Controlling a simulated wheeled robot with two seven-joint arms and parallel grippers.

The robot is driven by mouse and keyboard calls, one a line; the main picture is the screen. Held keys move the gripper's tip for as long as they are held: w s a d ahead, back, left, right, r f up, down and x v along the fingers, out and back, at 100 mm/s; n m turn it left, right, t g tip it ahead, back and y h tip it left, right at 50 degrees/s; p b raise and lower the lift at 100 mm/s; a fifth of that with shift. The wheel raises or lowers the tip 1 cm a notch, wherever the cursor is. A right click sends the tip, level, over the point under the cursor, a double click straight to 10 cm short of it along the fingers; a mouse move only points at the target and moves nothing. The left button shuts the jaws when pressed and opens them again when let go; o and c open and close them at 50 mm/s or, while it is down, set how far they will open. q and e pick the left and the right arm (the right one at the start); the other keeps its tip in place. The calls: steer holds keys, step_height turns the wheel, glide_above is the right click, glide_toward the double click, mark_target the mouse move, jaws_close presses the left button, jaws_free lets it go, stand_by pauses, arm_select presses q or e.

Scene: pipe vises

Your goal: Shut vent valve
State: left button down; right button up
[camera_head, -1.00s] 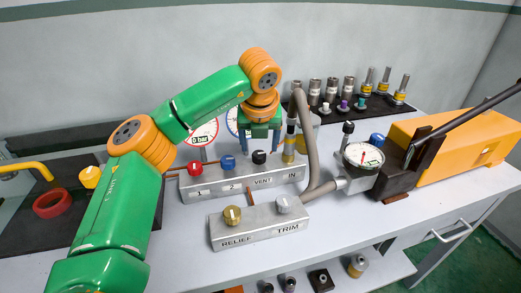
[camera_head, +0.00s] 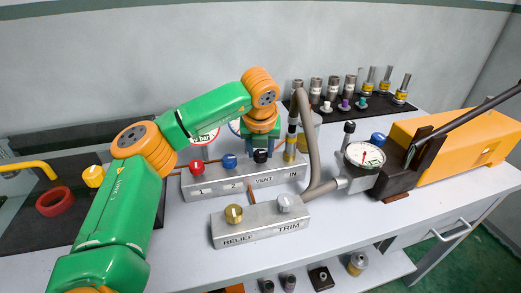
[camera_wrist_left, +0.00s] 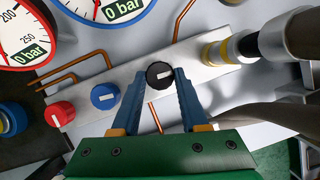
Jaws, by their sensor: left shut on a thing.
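The vent valve is the black knob (camera_head: 260,157) above the label VENT on the upper grey manifold block (camera_head: 225,184). In the left wrist view the black knob (camera_wrist_left: 160,75) shows a short white mark lying nearly crosswise in the picture. My left gripper (camera_head: 262,152) has come down over the knob from above. In the left wrist view its two blue fingers (camera_wrist_left: 161,80) are shut on the knob, one on each side. My right gripper is in neither view.
A red knob (camera_head: 197,167) and a blue knob (camera_head: 229,161) stand left of the vent knob. The IN fitting (camera_head: 290,145) and grey hose (camera_head: 312,150) stand close on the right. The RELIEF/TRIM block (camera_head: 260,225) lies in front. Gauges (camera_wrist_left: 105,10) stand behind.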

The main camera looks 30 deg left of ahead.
arm_select(q)
steer(key=m+h, duration=0.1)
steer(key=m, duration=0.2)
steer(key=shift+a+t, duration=0.15)
steer(key=shift+t, duration=0.15)
steer(key=m, duration=0.2)
steer(key=m+h+p, duration=0.1)
steer(key=shift+a+r+m+h, duration=0.15)
steer(key=shift+m+h, duration=0.15)
steer(key=shift+m, duration=0.1)
steer(key=m+h+p, duration=0.1)
steer(key=m+p, duration=0.1)
steer(key=shift+a+r+m, duration=0.1)
steer(key=shift+m, duration=0.3)
steer(key=m+p, duration=0.2)
steer(key=m+h+p, duration=0.1)
steer(key=m+p, duration=0.1)
steer(key=shift+a+h, duration=0.1)
steer(key=shift+h, duration=0.2)
steer(key=m+g+p, duration=0.1)
steer(key=m, duration=0.1)
steer(key=shift+w+m+h+p, duration=0.1)
steer(key=shift+m+h+p, duration=0.25)
steer(key=shift+m+h, duration=0.05)
steer(key=shift+f+m+g, duration=0.25)
steer(key=shift+m+g, duration=0.05)
steer(key=shift+m, duration=0.2)
